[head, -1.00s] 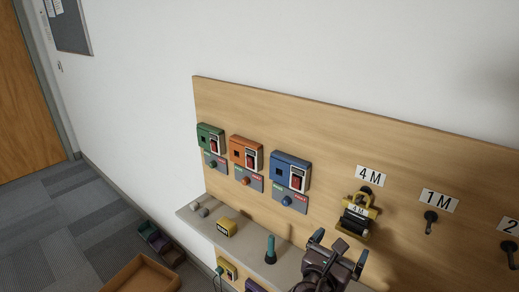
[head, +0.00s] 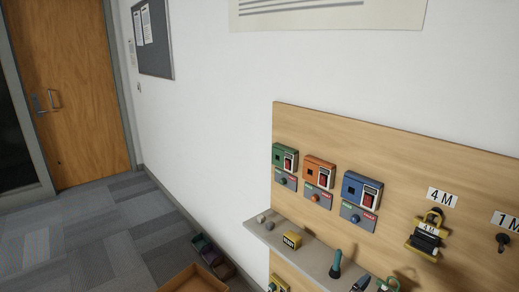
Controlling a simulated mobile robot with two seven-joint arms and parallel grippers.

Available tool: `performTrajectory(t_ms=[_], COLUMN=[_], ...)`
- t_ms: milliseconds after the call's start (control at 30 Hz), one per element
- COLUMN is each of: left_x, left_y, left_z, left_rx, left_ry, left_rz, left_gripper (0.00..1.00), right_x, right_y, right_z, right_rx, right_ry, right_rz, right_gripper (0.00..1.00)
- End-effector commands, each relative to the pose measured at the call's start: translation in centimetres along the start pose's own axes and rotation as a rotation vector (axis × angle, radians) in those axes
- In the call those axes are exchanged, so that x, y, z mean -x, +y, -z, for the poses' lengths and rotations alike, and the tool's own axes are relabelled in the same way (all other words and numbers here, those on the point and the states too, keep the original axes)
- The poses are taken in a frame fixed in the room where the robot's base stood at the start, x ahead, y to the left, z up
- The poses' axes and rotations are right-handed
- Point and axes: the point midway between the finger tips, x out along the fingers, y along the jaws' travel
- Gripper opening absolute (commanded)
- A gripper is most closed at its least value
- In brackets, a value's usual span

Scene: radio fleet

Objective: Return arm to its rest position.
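My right gripper (head: 376,285) shows only at the bottom edge, right of centre. Its two fingertips are apart with nothing seen between them, in front of the shelf's right part. The rest of that arm is cut off by the frame. My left gripper is out of view. A yellow and black item (head: 426,238) tagged 4 M hangs on the board under the 4 M label (head: 442,197), up and to the right of the gripper and apart from it.
A wooden board (head: 350,138) carries green (head: 284,158), orange (head: 319,172) and blue (head: 362,190) units. A brown bin (head: 193,279) stands on the floor. The floor near the door (head: 70,95) is clear.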

Motion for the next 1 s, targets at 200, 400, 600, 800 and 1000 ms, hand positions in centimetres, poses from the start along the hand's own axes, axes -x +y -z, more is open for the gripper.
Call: performTrajectory(t_ms=[200, 400, 600, 800, 1000], left_x=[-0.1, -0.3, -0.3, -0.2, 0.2], left_y=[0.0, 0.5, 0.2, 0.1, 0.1], left_z=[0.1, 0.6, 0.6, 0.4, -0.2], left_rx=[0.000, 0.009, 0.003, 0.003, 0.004], left_ry=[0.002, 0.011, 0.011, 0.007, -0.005], left_rz=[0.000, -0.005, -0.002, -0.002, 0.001], left_gripper=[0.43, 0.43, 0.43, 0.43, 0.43], right_x=[0.0, 0.3, 0.8, 1.9, 3.4], right_y=[0.8, 2.9, 4.9, 5.0, 3.1], right_z=[0.2, 1.5, 3.5, 6.6, 10.1], right_rx=[-0.269, -0.681, -1.181, -1.679, -2.156], right_ry=[0.020, 0.153, 0.381, 0.674, 0.977], right_rz=[-0.050, -0.146, -0.209, -0.162, 0.032], right_gripper=[1.00, 1.00, 1.00, 1.00, 1.00])
